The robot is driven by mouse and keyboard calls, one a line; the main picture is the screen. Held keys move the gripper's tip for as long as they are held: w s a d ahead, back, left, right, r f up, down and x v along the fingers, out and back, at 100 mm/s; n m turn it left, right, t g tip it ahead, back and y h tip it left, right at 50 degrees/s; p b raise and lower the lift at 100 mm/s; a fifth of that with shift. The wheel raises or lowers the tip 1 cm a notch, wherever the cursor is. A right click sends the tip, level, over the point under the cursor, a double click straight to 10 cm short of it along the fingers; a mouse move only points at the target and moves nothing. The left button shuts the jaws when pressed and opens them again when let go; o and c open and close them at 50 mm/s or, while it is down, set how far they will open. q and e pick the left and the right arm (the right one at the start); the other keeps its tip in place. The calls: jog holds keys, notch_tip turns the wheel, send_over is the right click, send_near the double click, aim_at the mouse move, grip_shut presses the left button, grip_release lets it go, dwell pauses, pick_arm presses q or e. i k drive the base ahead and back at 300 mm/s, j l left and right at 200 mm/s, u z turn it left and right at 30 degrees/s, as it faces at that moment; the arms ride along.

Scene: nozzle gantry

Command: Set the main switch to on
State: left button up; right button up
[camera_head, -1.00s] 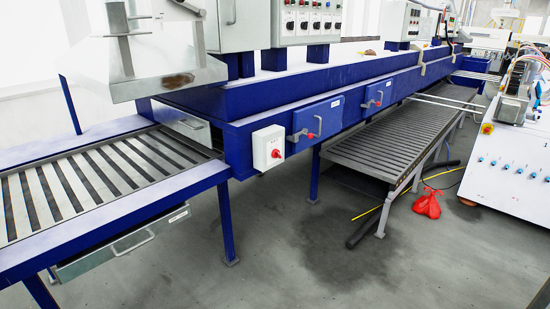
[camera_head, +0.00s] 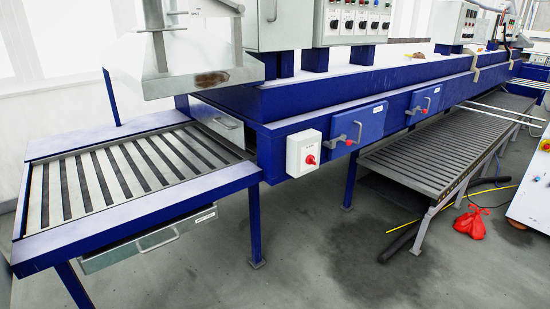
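A white switch box (camera_head: 303,153) with a red rotary knob (camera_head: 310,159) is mounted on the front side of the long blue machine, near its left end. It looks like the main switch, but its label and knob setting are too small to read. More control boxes with several small knobs, such as the white panel (camera_head: 353,20), stand on top of the machine. Neither of my grippers is in view.
A slatted conveyor table (camera_head: 120,180) extends left from the blue machine (camera_head: 400,92). A low slatted rack (camera_head: 440,150) stands at the right. A red bag (camera_head: 470,222) and a dark pipe (camera_head: 400,243) lie on the floor. The grey floor (camera_head: 300,265) in front is clear.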

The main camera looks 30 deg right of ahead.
aim_at(311, 160)
jog(key=i+l+u, duration=0.15)
jog(key=l+u, duration=0.3)
jog(key=l, duration=0.6)
jog(key=l+u, duration=0.45)
jog(key=l, duration=0.55)
